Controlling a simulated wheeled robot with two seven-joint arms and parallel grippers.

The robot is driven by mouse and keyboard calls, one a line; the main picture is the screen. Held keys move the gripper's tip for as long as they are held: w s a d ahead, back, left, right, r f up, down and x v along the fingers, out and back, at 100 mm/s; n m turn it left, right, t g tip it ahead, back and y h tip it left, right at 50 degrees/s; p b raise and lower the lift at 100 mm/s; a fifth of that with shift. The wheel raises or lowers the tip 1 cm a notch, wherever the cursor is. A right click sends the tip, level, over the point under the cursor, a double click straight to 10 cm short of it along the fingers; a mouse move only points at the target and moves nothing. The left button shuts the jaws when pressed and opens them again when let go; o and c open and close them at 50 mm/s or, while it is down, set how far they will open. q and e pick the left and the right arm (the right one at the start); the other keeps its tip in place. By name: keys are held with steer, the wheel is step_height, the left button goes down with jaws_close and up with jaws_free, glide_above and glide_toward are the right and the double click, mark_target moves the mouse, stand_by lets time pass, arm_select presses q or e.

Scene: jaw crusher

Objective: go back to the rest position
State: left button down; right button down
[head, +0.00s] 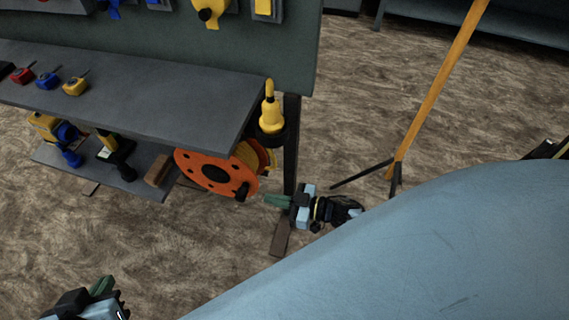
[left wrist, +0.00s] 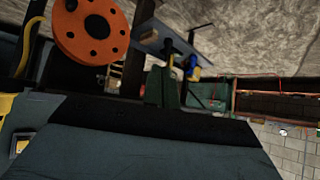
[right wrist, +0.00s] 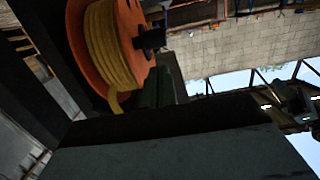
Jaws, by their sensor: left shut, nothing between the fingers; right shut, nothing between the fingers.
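My left gripper (head: 103,284) is at the bottom left edge of the head view, mostly cut off, over the bare floor. Its green fingers (left wrist: 162,88) are together and empty in the left wrist view. My right gripper (head: 278,201) is at the middle of the head view, pointing left towards the orange cable reel (head: 213,174). It is shut and empty. Its fingers (right wrist: 157,88) show in the right wrist view beside the reel (right wrist: 138,40); I cannot tell whether they touch it.
A grey workbench (head: 150,96) with tape measures on top and a lower shelf (head: 135,187) with power tools stands at the left. A yellow-and-black tool (head: 271,110) hangs at its right end. An orange pole (head: 440,80) stands at the right. Brown floor lies clear at lower left.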

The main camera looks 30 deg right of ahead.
steer(key=shift+s+d+f, duration=0.75)
steer(key=shift+s+d, duration=0.2)
steer(key=shift+s, duration=0.1)
